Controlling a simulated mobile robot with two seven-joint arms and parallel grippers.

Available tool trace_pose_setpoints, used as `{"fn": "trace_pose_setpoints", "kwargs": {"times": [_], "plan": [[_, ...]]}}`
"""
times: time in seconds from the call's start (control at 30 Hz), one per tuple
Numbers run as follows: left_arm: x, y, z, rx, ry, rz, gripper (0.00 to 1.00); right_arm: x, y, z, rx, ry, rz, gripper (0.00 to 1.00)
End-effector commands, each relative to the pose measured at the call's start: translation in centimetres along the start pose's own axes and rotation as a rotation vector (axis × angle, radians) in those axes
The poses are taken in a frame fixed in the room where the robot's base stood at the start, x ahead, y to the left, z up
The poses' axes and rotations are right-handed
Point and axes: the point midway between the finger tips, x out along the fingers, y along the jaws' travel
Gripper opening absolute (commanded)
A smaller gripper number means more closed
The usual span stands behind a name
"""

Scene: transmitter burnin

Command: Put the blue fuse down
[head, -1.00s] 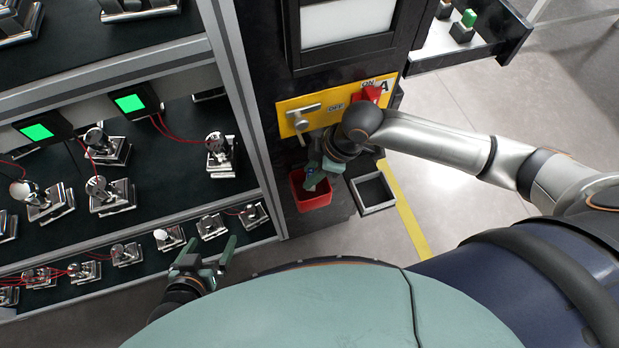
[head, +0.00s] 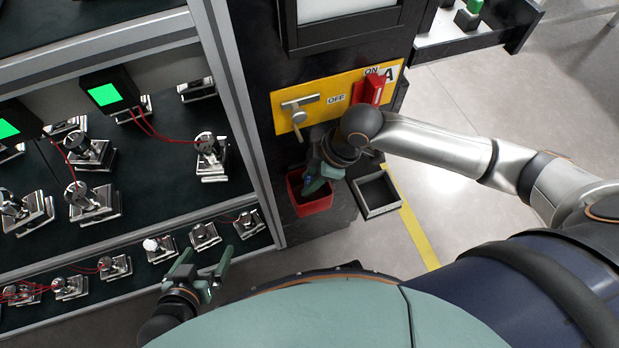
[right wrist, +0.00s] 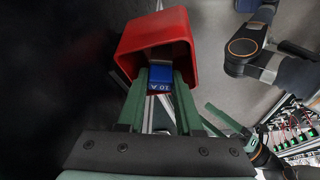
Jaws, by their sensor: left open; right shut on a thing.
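My right gripper (right wrist: 160,82) is shut on the blue fuse, marked "10 A" (right wrist: 161,76), in the right wrist view. The fuse lies across the mouth of the red bin (right wrist: 183,22); how deep it reaches cannot be told. In the head view the red bin (head: 316,206) is fixed low on the black cabinet, with my right gripper (head: 312,186) pointing down at its opening. The fuse is largely hidden there by the fingers. My left gripper (head: 203,263) is open and empty, in front of the lower shelf.
A grey open tray (head: 378,208) is just right of the red bin. Above is a yellow panel (head: 290,119) with a metal handle and a red switch (head: 372,91). Shelves at left hold several metal fixtures with red wires and green-lit boxes (head: 104,95).

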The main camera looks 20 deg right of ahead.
Motion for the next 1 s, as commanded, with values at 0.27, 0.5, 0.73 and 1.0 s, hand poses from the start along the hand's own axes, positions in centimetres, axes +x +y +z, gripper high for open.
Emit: {"fn": "trace_pose_setpoints", "kwargs": {"times": [0.27,0.5,0.73,1.0], "plan": [[-0.1,0.0,-0.1,-0.001,0.002,-0.001,1.0,0.8,0.0,0.3,0.001,0.0,0.0,0.0],[0.1,0.0,0.2,-0.001,-0.004,-0.001,1.0,1.1,0.0,0.5,-0.001,0.0,0.0,0.4],[0.1,0.0,0.3,-0.001,-0.007,-0.001,1.0,1.1,0.0,0.4,0.0,0.0,0.0,0.47],[0.0,0.0,0.1,-0.001,-0.005,-0.001,1.0,-0.7,0.0,-0.1,-0.001,0.0,0.001,0.47]]}}
